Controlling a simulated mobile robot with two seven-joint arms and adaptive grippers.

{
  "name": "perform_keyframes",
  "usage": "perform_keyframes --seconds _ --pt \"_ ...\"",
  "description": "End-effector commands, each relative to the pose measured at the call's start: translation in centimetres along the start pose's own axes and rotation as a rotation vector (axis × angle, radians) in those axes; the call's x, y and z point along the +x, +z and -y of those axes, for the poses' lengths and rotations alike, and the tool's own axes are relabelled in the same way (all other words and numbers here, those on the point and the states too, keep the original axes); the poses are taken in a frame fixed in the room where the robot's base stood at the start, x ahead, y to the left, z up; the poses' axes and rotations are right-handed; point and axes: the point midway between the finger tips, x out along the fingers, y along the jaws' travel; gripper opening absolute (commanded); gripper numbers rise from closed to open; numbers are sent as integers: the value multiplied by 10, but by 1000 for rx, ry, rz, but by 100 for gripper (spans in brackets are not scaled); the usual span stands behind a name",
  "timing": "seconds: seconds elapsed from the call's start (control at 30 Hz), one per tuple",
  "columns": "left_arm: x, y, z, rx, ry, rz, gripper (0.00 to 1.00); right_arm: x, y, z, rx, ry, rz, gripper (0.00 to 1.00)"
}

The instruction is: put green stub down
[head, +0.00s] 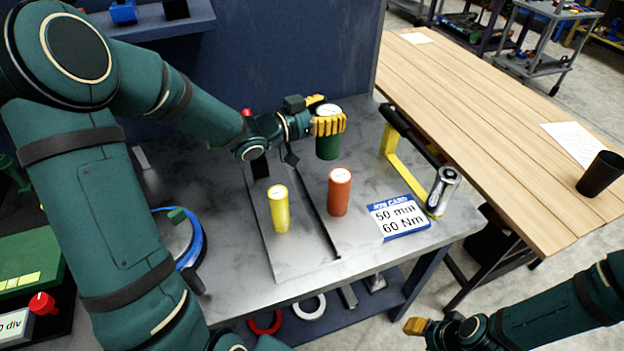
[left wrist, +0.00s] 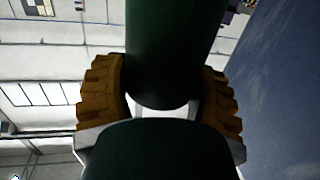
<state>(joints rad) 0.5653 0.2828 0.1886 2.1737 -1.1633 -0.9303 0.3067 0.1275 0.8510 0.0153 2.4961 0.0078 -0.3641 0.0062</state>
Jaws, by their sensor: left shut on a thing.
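The green stub (head: 328,147) is a dark green upright cylinder with a pale top. My left gripper (head: 329,124) is shut on it near its upper part, over the back of the metal bench. In the left wrist view the green stub (left wrist: 172,50) stands between the two yellow fingers of the gripper (left wrist: 160,105). Whether the stub's bottom touches the bench cannot be told. A yellow stub (head: 279,210) and an orange-red stub (head: 340,192) stand upright on the bench, nearer than the green one. My right gripper (head: 417,326) is at the lower right, its opening unclear.
A job card (head: 399,217) reading "50 mm 60 Nm" lies on the bench (head: 300,262). A torque wrench (head: 412,137) on a yellow holder is right of the green stub. A blue-rimmed round device (head: 192,240) is at left. A wooden table (head: 470,110) with a black cup (head: 600,174) stands right.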

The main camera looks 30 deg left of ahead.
Motion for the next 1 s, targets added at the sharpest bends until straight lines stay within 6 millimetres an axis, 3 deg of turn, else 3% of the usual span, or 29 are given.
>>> perform_keyframes --seconds 0.3,0.53,0.8,1.0 --pt "3 49 0 -3 0 -2 18 9 4 -3 -3 -1 9 47" --pt "3 62 0 -1 0 -2 18 11 5 -4 -4 -1 10 47" --pt "5 93 0 -1 -1 -2 18 16 8 -6 -5 -2 15 47" --pt "5 93 0 0 -1 -3 18 16 8 -6 -5 -2 16 47"
